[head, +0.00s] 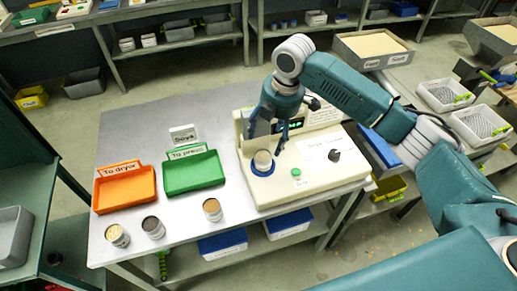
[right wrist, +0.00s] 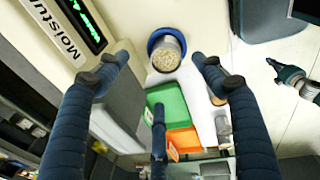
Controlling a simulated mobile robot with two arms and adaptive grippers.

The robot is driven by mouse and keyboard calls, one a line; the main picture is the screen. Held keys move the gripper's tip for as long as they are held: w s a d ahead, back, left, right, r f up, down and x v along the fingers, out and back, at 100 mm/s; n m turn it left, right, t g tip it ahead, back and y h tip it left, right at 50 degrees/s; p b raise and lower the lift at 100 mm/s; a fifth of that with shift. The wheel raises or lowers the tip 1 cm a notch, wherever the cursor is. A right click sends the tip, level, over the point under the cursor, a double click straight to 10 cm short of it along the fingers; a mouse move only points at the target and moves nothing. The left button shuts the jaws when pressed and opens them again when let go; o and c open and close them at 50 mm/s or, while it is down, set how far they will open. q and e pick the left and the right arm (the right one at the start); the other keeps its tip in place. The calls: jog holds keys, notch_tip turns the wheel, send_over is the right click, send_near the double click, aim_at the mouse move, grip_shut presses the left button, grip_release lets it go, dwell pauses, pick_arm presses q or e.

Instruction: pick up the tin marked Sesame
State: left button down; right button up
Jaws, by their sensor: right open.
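Several open tins show, and their markings are too small to read. One tin (head: 263,161) stands in the blue ring of the moisture meter (head: 300,177); in the right wrist view this tin (right wrist: 165,54) shows pale grains or beans. Three more stand along the table's front edge: one with pale contents (head: 117,236), one with dark contents (head: 153,227) and one with brown contents (head: 212,209). My right gripper (head: 266,136) is open and empty above the tin in the meter, its fingers pointing down and apart from it. My left gripper is not in the head view.
An orange tray (head: 124,190) marked "To dryer" and a green tray (head: 194,173) marked "To press" lie left of the meter. The metal table (head: 135,122) is clear at the back left.

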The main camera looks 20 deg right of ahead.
aim_at(264, 156)
jog(key=shift+s+a+f+p, duration=0.1)
jog(key=shift+s+f+p, duration=0.05)
jog(key=shift+f, duration=0.4)
jog(key=shift+s+a+f+p, duration=0.1)
jog(key=shift+s+f+p, duration=0.05)
jog(key=shift+f, duration=0.35)
notch_tip(264, 156, down, 2)
jog(key=shift+s+a+f, duration=0.1)
jog(key=shift+a, duration=0.05)
jog(key=f+p, duration=0.1)
jog(key=f, duration=0.2)
jog(key=a+f+p, duration=0.1)
jog(key=shift+w+f+p, duration=0.2)
jog(key=shift+w+p, duration=0.1)
jog(key=shift+f, duration=0.4)
jog(key=shift+w, duration=0.1)
jog(key=shift+c, duration=0.3)
jog(key=c, duration=0.9)
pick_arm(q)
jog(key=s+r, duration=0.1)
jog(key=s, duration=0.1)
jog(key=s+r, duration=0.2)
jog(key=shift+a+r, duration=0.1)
pick_arm(e)
jog(key=c, duration=0.3)
